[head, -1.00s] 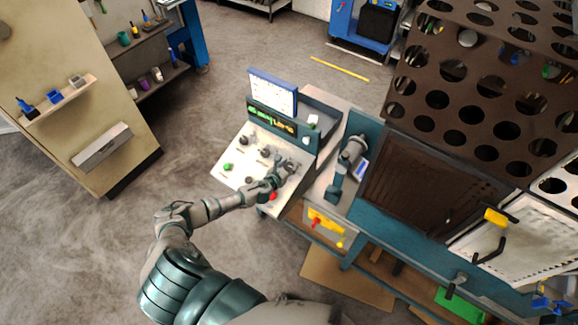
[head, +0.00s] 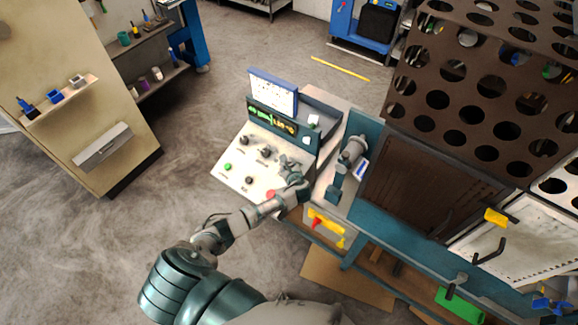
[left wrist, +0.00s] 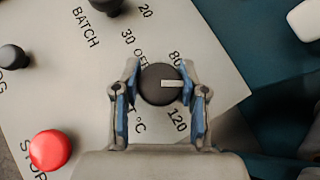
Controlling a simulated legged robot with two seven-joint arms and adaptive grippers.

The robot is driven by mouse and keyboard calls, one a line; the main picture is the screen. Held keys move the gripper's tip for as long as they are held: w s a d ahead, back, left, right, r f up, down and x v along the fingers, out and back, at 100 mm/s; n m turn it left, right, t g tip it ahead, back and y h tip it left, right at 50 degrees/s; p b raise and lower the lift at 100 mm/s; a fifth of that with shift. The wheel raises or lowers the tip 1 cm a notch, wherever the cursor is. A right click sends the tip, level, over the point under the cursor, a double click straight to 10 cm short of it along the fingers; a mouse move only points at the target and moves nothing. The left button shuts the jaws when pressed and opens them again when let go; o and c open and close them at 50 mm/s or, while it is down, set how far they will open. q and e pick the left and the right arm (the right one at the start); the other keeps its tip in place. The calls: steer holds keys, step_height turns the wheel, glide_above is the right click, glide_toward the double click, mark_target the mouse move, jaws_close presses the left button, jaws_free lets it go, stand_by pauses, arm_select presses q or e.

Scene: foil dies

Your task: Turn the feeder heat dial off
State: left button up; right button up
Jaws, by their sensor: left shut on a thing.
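The heat dial (left wrist: 158,84) is a dark round knob with a pale pointer bar. In the left wrist view the bar points right, between the printed 80 and 120. OFF is printed above it, partly covered by a finger. My left gripper (left wrist: 160,80) has its blue-padded fingers on either side of the dial and is shut on it. My right gripper is not in view.
A red STOP button (left wrist: 50,150) sits left of and below the dial in the left wrist view. The BATCH knob (left wrist: 106,5) is above left, and another dark knob (left wrist: 13,57) is at the left edge. A green-lit display (head: 270,122) stands behind the panel.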

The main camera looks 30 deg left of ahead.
arm_select(q)
steer(key=n+g, duration=0.2)
steer(key=n, duration=0.1)
steer(key=n+g+y, duration=0.1)
steer(key=n+g, duration=0.1)
steer(key=shift+n+g+y, duration=0.3)
steer(key=shift+n+g, duration=0.8)
steer(key=shift+n, duration=0.2)
steer(key=shift+n+g+b, duration=0.7)
steer(key=shift+n+g, duration=0.1)
steer(key=shift+n, duration=0.1)
steer(key=shift+n+g+b, duration=0.3)
steer(key=shift+n, duration=0.1)
steer(key=n+g+h+b, duration=0.3)
steer(key=n+b, duration=0.1)
steer(key=b, duration=0.2)
steer(key=shift+f+n+g, duration=0.15)
steer(key=shift+n+g, duration=0.25)
steer(key=shift+r+n+g+h+b, duration=0.2)
steer(key=shift+n+g+h+b, duration=0.1)
steer(key=shift+n+b, duration=0.45)
steer(key=o, duration=1.2)
steer(key=shift+c, duration=0.2)
